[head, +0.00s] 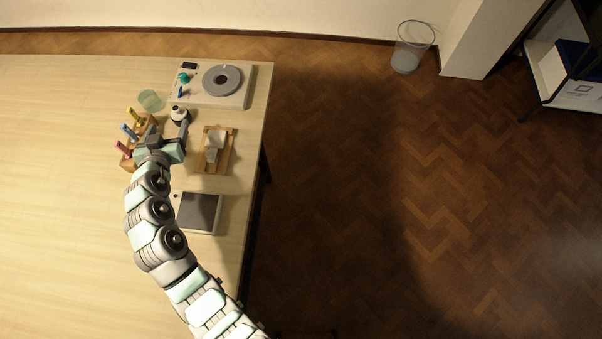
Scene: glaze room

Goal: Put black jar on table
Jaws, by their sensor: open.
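A small round jar (179,115) with a white top and a dark body or rim stands on the pale wooden table (60,200), near its right end; I take it to be the black jar. My gripper (168,127) is over the table just below the jar in the picture. Its jaws are open, and one dark finger reaches up close to the jar's lower edge. Whether that finger touches the jar I cannot tell. Nothing shows between the jaws.
A wooden rack with colored-handled tools (125,163) is left of my gripper. A green cup (150,100), a white device with a grey disc (239,98), a wooden stand (222,165) and a dark-topped flat device (199,211) stand close around. The table's left is clear.

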